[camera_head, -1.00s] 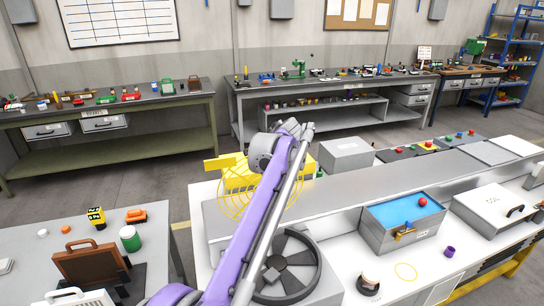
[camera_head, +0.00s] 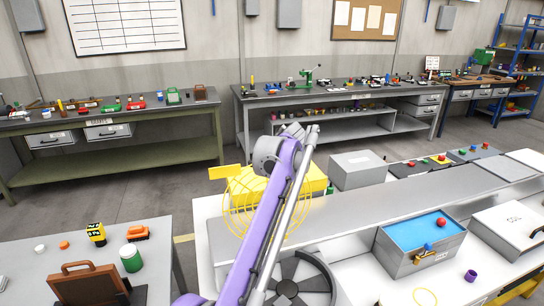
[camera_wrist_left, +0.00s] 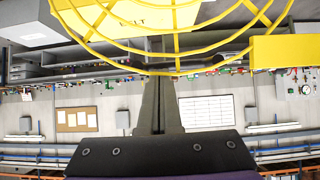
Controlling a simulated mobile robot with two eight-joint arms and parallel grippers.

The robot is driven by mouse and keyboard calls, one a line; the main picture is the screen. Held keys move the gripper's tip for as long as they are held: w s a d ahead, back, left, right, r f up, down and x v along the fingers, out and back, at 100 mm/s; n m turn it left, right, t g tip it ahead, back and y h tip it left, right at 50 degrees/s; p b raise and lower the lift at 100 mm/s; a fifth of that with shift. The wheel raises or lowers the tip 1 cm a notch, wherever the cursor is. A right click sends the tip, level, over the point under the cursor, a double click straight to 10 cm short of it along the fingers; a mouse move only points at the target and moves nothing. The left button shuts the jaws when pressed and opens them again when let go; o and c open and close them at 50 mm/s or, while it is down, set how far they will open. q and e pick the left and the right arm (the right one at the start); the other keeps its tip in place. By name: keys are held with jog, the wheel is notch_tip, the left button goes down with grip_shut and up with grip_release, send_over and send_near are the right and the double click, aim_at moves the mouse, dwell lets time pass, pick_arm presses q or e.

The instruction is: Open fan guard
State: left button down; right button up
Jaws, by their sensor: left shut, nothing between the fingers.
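The yellow wire fan guard (camera_head: 239,208) stands raised behind the dark round fan (camera_head: 303,283), whose face is uncovered where it shows. A flat yellow tab (camera_head: 224,171) sticks out at the guard's upper left. The yellow tab (camera_wrist_left: 286,51) is at right there. I cannot tell whether the fingers touch the wire. My right gripper is not in view.
A yellow box (camera_head: 312,181) is behind the guard, with a grey box (camera_head: 357,170) to its right. A blue-topped tray (camera_head: 418,243) stands on the white bench at right. A side table (camera_head: 45,230) with small items is at left. Open floor lies behind.

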pick_arm(q)
jog(key=v, duration=1)
jog(key=s+a+f+m+g+h, duration=0.1)
jog(key=s+a+f+g, duration=0.1)
jog(key=s+a+f, duration=0.45)
jog(key=s+a+f+m+g, duration=0.1)
jog(key=s+a+f, duration=0.3)
jog(key=s+a, duration=0.55)
jog(key=s+a+f+m+g+h, duration=0.1)
jog(key=s+a+f+h, duration=0.1)
jog(key=s+f, duration=1.8)
jog(key=s+a, duration=0.1)
jog(key=s, duration=0.2)
jog(key=shift+s+f+m, duration=0.3)
jog(key=shift+s+f, duration=0.05)
jog(key=shift+f, duration=0.05)
jog(key=shift+s, duration=0.1)
